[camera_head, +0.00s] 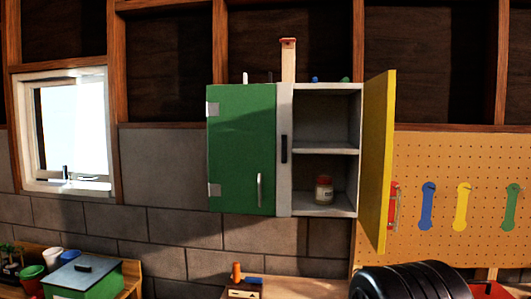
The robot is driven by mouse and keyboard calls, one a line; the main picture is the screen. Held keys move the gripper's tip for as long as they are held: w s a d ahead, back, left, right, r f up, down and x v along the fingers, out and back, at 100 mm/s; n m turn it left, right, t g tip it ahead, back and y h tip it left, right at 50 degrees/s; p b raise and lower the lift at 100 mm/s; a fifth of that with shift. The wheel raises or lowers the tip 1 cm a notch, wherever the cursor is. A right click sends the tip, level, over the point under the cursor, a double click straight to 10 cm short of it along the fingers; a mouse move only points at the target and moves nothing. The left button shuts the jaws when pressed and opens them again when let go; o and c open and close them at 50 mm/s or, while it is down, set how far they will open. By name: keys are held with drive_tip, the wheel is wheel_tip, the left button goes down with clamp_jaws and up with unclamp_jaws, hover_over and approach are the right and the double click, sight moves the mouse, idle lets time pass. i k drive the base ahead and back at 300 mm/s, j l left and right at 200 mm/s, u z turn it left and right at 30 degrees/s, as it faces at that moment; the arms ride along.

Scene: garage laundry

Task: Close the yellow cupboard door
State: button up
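The yellow cupboard door (377,160) is on the right side of a wall cupboard (284,150). It stands wide open, swung out from the right edge and facing the open shelves. A thin handle (391,208) shows at its right edge, partly hidden by the door. The right compartment is open and has a middle shelf (325,151). A small jar with a red lid (324,189) stands on its bottom shelf. The green door (241,150) on the left is shut. My gripper is not in view.
A dark ribbed rounded shape (410,281) fills the bottom right, below the yellow door; I cannot tell what it is. A pegboard (440,150) with coloured tools hangs right of the door. A green box (82,280) and cups are at lower left.

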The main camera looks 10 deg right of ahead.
sight(378, 108)
drive_tip(key=k+l+u, duration=0.15)
drive_tip(key=l, duration=0.2)
drive_tip(key=l+u, duration=0.1)
drive_tip(key=l, duration=0.25)
drive_tip(key=k+l+u, duration=0.15)
drive_tip(key=l, duration=0.2)
drive_tip(key=k+l, duration=0.15)
drive_tip(key=l, duration=0.2)
drive_tip(key=k+l, duration=0.1)
drive_tip(key=l, duration=0.2)
drive_tip(key=k+l, duration=0.15)
drive_tip(key=l, duration=0.2)
drive_tip(key=i+l+u, duration=0.2)
drive_tip(key=i, duration=0.15)
